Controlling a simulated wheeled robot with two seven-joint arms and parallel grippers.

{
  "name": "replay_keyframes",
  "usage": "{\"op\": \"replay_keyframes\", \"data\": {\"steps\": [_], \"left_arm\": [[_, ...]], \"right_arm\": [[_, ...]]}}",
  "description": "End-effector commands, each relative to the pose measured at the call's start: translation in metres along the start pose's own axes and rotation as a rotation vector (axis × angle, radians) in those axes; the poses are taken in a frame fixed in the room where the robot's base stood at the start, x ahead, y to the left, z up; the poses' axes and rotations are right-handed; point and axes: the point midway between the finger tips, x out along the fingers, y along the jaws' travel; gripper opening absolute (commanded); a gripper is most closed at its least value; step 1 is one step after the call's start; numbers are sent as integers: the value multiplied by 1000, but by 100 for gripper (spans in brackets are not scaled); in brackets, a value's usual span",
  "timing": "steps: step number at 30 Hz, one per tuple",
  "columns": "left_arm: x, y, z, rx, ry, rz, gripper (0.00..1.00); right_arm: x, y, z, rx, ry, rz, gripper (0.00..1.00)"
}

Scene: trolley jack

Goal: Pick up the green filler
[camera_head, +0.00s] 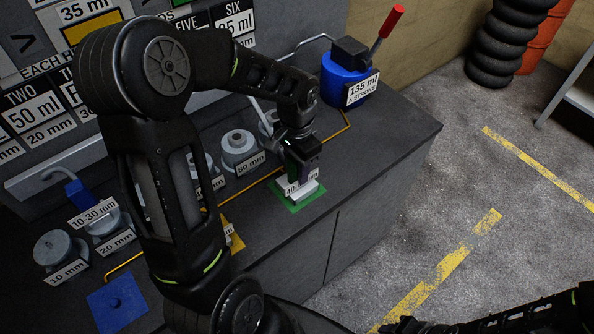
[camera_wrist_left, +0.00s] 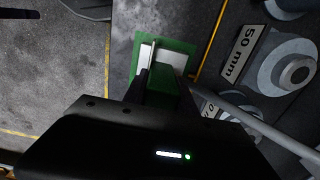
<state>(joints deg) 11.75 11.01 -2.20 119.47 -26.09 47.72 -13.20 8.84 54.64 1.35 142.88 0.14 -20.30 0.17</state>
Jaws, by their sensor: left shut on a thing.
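The green filler shows as a green part between my fingers in the left wrist view (camera_wrist_left: 163,98). My left gripper (camera_head: 302,172) points down over the bench and is shut on it. Below the fingers is a pale block (camera_head: 300,191) with a label that seems to read 40, above a green square pad (camera_head: 287,203). The pad also shows in the left wrist view (camera_wrist_left: 178,45). I cannot tell whether the block touches the pad. My right gripper (camera_head: 402,325) is dark and partly cut off at the bottom edge; its jaws are unclear.
The grey bench (camera_head: 390,140) carries round weights, one (camera_head: 238,148) by a 50 mm label. A blue jack pump (camera_head: 345,80) with a red-tipped lever (camera_head: 390,22) stands behind. A blue pad (camera_head: 118,302) lies at the front left. The bench's right end is clear.

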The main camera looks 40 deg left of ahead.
Motion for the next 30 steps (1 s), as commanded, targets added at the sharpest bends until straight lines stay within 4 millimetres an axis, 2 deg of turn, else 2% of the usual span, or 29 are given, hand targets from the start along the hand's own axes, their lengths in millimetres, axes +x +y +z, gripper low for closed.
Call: {"op": "replay_keyframes", "data": {"steps": [5,18,23,30], "left_arm": [[-17,-1,-2,0,8,-4,0],[-89,-1,-2,0,8,-4,0],[-99,0,-1,0,6,-3,0],[-100,0,-1,1,4,-3,0]], "right_arm": [[2,0,0,0,0,0,36],[7,2,-1,-2,2,-3,36],[7,2,-1,-2,2,-3,36],[7,2,-1,-2,3,-3,36]]}}
